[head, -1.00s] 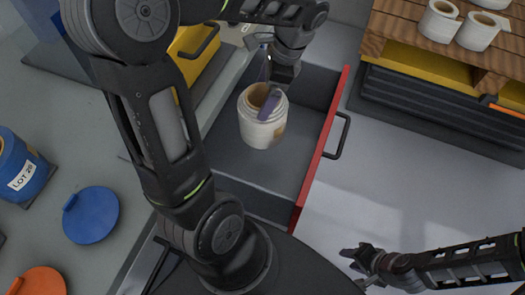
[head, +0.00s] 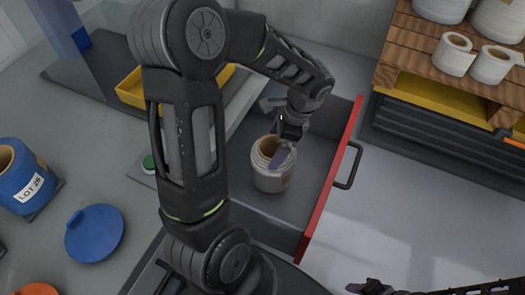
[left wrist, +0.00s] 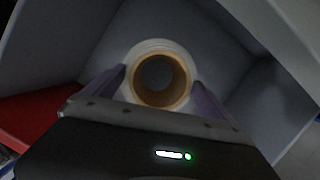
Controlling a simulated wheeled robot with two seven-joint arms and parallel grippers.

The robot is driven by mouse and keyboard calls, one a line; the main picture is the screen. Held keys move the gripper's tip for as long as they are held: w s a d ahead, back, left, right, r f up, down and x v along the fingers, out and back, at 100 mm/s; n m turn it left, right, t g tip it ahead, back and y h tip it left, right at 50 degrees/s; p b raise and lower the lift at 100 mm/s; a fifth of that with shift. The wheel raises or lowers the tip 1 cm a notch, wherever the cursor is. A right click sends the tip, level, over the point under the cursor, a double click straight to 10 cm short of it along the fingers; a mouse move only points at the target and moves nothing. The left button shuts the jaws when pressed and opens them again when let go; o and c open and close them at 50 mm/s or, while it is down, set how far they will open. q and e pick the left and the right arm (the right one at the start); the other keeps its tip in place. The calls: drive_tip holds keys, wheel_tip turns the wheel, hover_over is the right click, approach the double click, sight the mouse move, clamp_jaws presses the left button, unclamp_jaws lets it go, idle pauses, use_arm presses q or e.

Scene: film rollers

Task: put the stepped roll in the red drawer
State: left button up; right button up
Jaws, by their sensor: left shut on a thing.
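The stepped roll (head: 272,177) is whitish with a narrower upper end and a tan core. My left gripper (head: 284,151) comes down from above and is shut on its upper end. In the left wrist view the roll (left wrist: 150,48) sits between the two purple fingers (left wrist: 160,95), its core facing the camera. The red drawer (head: 331,183) is pulled open, with grey walls inside and a red front. The roll is upright within the drawer's outline; I cannot tell whether it touches the floor. My right gripper (head: 374,287) is cut off at the bottom edge.
A wooden pallet top (head: 420,40) with several white rolls stands at the upper right. A yellow bin (head: 140,92) is behind my left arm. A blue roll labelled LOT 26 (head: 22,178) and a blue disc (head: 95,233) lie at left. The drawer floor around the roll looks clear.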

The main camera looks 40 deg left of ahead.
sight(262, 151)
use_arm(q)
wheel_tip(262, 151, down, 4)
drive_tip(key=shift+r, duration=0.2)
drive_tip(key=shift+s+a+f, duration=0.15)
drive_tip(key=shift+s+a, duration=0.05)
drive_tip(key=shift+a, duration=0.45)
drive_tip(key=shift+s+a+f, duration=0.1)
drive_tip(key=shift+s+a, duration=0.15)
drive_tip(key=shift+a, duration=0.4)
drive_tip(key=shift+s+a+f, duration=0.15)
drive_tip(key=shift+s+a, duration=0.05)
drive_tip(key=shift+a, duration=0.45)
drive_tip(key=shift+f, duration=0.25)
drive_tip(key=shift+f, duration=0.15)
drive_tip(key=o, duration=1.7)
